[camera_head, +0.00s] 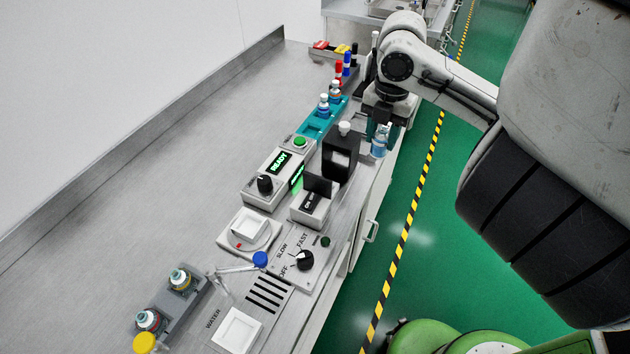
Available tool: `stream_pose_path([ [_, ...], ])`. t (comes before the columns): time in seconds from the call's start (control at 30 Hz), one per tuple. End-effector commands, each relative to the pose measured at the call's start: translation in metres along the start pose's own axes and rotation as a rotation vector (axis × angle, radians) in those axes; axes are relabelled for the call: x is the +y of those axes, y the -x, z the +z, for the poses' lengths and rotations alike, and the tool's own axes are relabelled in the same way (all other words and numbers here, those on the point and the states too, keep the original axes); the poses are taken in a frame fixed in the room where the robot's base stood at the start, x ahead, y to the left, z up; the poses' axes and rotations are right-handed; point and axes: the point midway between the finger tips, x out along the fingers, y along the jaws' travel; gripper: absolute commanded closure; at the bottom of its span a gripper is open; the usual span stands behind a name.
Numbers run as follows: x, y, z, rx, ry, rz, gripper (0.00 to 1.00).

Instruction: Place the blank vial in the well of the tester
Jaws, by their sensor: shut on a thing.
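My gripper (378,128) is at the upper right of the bench, near its front edge, and is shut on a clear vial with bluish contents (379,147). The vial hangs upright, to the right of a black box (341,156) and apart from it. The vial's label cannot be read. A grey unit with a lit green READY display (279,162), a black knob and a green button stands to the left. In front of the black box is a small grey box with a raised black flap (314,199). Which part holds the tester's well cannot be told; no opening shows clearly.
A teal rack (311,129) with blue-capped vials stands behind the READY unit. Red and blue capped items stand farther back. The bench's left side is bare.

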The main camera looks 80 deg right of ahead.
Motion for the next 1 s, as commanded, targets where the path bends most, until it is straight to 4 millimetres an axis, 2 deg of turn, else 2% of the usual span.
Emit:
stream_pose_path([
  [0.3, 0.058, -0.029, -0.046, 0.005, 0.003, 0.000, 0.90],
  [0.5, 0.079, -0.064, -0.063, 0.003, -0.002, -0.001, 0.90],
  [0.6, 0.086, -0.075, -0.068, 0.001, -0.002, -0.001, 0.90],
  [0.87, 0.095, -0.089, -0.075, 0.002, -0.002, 0.000, 0.90],
  [1.0, 0.096, -0.110, -0.076, 0.003, -0.006, -0.002, 0.90],
])
